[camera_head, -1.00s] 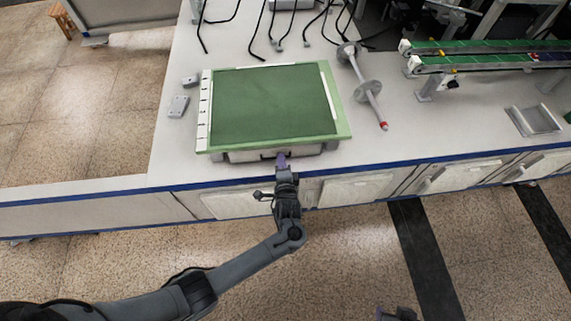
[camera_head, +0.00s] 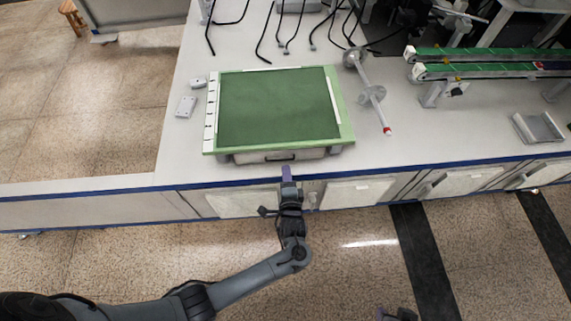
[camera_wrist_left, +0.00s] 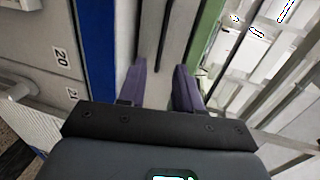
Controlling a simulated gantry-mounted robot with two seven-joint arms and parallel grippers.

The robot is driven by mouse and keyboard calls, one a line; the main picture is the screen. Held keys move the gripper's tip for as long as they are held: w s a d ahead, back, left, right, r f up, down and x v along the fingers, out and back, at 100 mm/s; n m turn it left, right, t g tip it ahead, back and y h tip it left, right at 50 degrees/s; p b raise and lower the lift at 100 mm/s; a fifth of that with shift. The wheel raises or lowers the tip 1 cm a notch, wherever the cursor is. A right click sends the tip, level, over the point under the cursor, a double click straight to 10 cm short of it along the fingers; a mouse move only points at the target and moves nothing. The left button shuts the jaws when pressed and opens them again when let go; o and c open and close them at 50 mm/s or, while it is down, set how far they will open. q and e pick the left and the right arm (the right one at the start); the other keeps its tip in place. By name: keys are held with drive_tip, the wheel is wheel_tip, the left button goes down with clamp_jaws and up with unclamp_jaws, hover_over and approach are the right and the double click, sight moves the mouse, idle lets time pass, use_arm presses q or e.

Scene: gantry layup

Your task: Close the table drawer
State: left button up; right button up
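The table drawer (camera_head: 258,157) is a pale, shallow front with a dark handle (camera_head: 280,157), under the front edge of the green-topped board (camera_head: 280,105). Little of it shows past the board, and I cannot tell whether it is fully shut. My left gripper (camera_head: 287,172) is in front of the handle, over the bench's blue edge, apart from it. In the left wrist view its two purple fingers (camera_wrist_left: 159,75) are spread with nothing held between them. Only the top of my right gripper (camera_head: 397,313) shows at the bottom edge; its fingers are unclear.
A grey spindle with discs (camera_head: 372,94) lies right of the board. Two small grey blocks (camera_head: 186,106) lie to its left. A green conveyor (camera_head: 480,66) and a metal tray (camera_head: 538,128) stand farther right. Cupboards (camera_head: 355,192) line the bench front.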

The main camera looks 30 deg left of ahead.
use_arm(q)
drive_tip(key=p+v, duration=0.1)
drive_tip(key=v, duration=0.4)
drive_tip(key=shift+s, duration=0.15)
